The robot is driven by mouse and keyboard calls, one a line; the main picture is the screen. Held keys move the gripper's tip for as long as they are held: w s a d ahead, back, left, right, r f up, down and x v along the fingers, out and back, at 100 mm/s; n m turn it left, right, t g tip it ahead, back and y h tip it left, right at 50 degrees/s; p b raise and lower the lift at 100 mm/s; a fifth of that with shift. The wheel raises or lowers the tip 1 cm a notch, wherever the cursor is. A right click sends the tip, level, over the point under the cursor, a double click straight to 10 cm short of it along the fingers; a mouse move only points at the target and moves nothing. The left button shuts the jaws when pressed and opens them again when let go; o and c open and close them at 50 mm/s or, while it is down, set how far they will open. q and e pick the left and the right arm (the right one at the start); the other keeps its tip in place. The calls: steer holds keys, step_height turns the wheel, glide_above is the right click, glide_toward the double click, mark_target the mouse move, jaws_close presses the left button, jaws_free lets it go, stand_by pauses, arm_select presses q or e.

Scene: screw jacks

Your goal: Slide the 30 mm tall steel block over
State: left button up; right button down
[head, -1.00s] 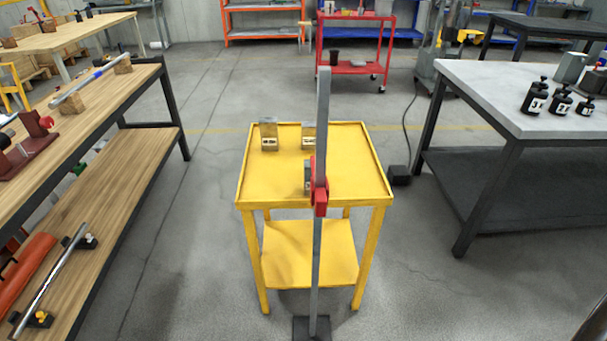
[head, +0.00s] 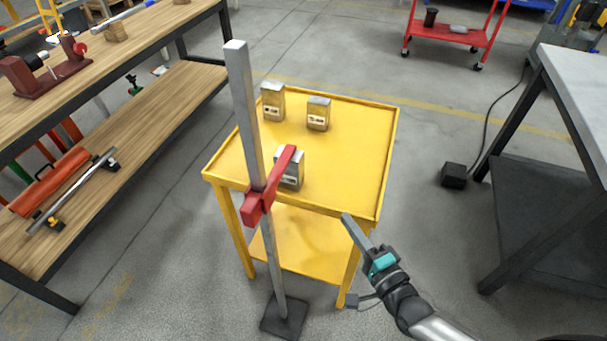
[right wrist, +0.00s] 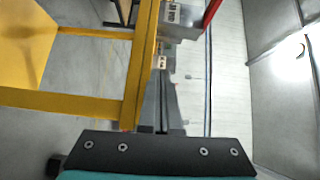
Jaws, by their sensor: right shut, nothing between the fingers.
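Three small steel blocks with white labels stand on the yellow cart (head: 232,165): one at the back left (head: 273,103), a shorter-looking one at the back right (head: 318,114), and one at the front (head: 291,170), partly hidden behind a red arm. The labels are too small to read, so I cannot tell which is 30 mm tall. My right gripper (head: 348,222) is shut and empty, just off the cart's front right edge, apart from the blocks. In the right wrist view its fingers (right wrist: 161,112) point up beside the yellow edge. My left gripper is out of view.
A grey upright post (head: 246,120) with a red sliding arm (head: 268,188) stands on a dark base (head: 284,317) before the cart. A wooden bench (head: 160,40) is at left, a grey table (head: 580,110) at right. The cart's right half is clear.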

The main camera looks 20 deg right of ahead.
mark_target(286, 181)
steer(key=w, duration=0.3)
steer(key=w+a+b, duration=0.1)
steer(key=w, duration=0.2)
steer(key=w+b, duration=0.1)
steer(key=w, duration=0.2)
steer(key=shift+w+a+r, duration=0.3)
steer(key=shift+w+a, duration=0.05)
steer(key=shift+a, duration=0.05)
steer(key=shift+w+a+b, duration=0.35)
steer(key=shift+w+a, duration=0.35)
steer(key=shift+a, duration=0.3)
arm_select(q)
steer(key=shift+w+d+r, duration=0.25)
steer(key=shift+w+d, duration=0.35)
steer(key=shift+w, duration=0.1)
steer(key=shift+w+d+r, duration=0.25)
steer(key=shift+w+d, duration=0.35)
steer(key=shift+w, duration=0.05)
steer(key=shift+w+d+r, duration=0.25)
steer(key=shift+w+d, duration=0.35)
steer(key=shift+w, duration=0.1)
arm_select(e)
steer(key=shift+w+a, duration=0.45)
steer(key=shift+a, duration=0.2)
